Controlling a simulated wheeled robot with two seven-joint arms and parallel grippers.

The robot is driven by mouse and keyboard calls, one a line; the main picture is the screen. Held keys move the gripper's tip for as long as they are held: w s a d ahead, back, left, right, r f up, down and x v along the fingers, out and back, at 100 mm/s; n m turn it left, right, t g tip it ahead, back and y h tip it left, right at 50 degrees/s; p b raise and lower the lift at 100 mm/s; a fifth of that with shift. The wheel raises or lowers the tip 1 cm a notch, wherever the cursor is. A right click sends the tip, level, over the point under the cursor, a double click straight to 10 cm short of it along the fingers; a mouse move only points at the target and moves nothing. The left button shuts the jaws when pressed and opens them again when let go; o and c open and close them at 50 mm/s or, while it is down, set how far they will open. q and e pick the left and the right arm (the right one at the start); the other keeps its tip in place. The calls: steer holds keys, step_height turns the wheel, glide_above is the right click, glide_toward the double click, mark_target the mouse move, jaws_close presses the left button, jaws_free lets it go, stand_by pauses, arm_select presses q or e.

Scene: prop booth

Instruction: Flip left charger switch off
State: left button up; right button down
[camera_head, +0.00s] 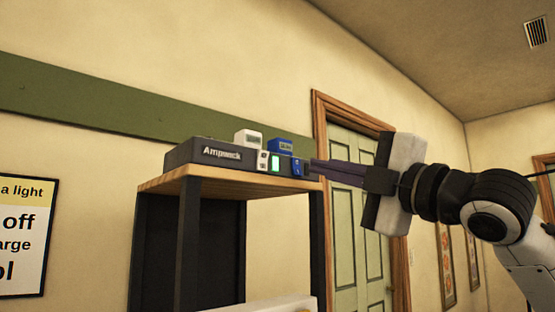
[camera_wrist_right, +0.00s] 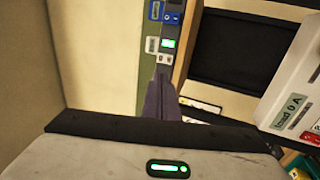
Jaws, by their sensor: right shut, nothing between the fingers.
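The dark grey charger box (camera_head: 215,153), lettered "Ampwack", sits on a wooden-topped stand. On its front are a small white switch (camera_head: 263,160) at left, a lit green display (camera_head: 275,163) and a blue switch (camera_head: 297,168) at right. The wrist view shows the white switch (camera_wrist_right: 163,59), green display (camera_wrist_right: 168,44) and blue switch (camera_wrist_right: 172,18) turned sideways. My right gripper (camera_head: 314,167) is shut and empty, its dark fingertips beside the charger's right end in the head view. The fingers (camera_wrist_right: 160,98) point toward the white switch in the wrist view; contact cannot be told. My left gripper is not in view.
A white block (camera_head: 248,140) and a blue block (camera_head: 281,146) sit atop the charger. The wooden shelf (camera_head: 190,184) has dark legs. A panel reading "load 0 A" (camera_wrist_right: 290,108) shows in the wrist view. A green door (camera_head: 356,215) stands behind.

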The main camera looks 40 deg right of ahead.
steer(key=p, duration=0.3)
glide_toward(264, 155)
steer(key=x, duration=0.5)
steer(key=shift+r, duration=0.1)
steer(key=shift+w+r+p, duration=0.15)
steer(key=shift+w+p, duration=0.15)
steer(key=shift+w, duration=0.35)
